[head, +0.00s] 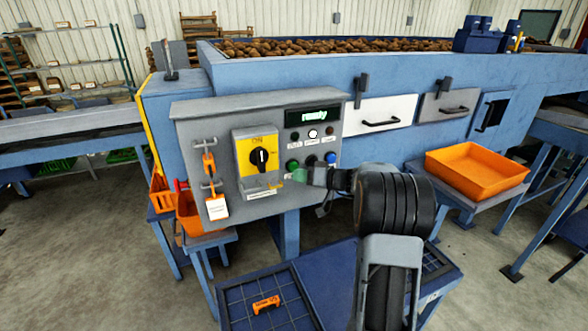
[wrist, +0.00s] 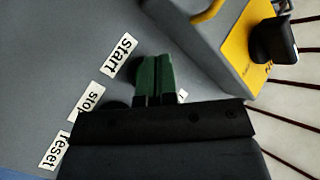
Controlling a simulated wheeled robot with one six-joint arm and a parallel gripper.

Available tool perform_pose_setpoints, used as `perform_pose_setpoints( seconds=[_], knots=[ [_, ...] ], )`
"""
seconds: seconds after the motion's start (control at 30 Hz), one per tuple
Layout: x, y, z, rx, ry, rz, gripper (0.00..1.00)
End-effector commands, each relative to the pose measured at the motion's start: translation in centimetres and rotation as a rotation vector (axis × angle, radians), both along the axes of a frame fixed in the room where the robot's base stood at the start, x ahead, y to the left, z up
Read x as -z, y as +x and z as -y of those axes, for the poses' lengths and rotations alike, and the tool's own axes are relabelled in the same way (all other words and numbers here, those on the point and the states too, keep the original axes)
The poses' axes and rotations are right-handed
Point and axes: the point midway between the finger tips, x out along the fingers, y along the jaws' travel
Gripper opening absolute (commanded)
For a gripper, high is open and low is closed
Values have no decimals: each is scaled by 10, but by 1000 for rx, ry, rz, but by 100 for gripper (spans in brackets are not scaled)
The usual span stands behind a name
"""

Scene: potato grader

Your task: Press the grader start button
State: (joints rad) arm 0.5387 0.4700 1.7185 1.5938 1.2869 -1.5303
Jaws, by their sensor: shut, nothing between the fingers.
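The grey control panel (head: 262,112) faces me, with its display lit and reading "ready". The green start button (head: 292,165) is at the left end of the button row, with a dark button (head: 312,160) and a blue button (head: 330,158) to its right. My gripper (head: 299,174) is shut and empty, its green fingertips just below and right of the start button. In the wrist view the fingertips (wrist: 154,72) lie beside the "Start" label (wrist: 120,55) and hide the button area there. I cannot tell whether they touch the button.
A yellow plate with a black rotary switch (head: 260,158) is left of the buttons; the switch also shows in the wrist view (wrist: 274,40). Orange lockout tags (head: 208,163) hang further left. An orange tray (head: 476,170) stands at right. One white lamp (head: 313,134) sits above the buttons.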

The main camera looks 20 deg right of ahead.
Motion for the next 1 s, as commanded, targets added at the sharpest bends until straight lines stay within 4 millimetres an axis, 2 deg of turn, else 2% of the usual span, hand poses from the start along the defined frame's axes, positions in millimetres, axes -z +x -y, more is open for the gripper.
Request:
perform_pose_setpoints(
  seconds=[1.0],
  knots=[
    [0, 9, 0, 0, 0, 0, 0]
  ],
)
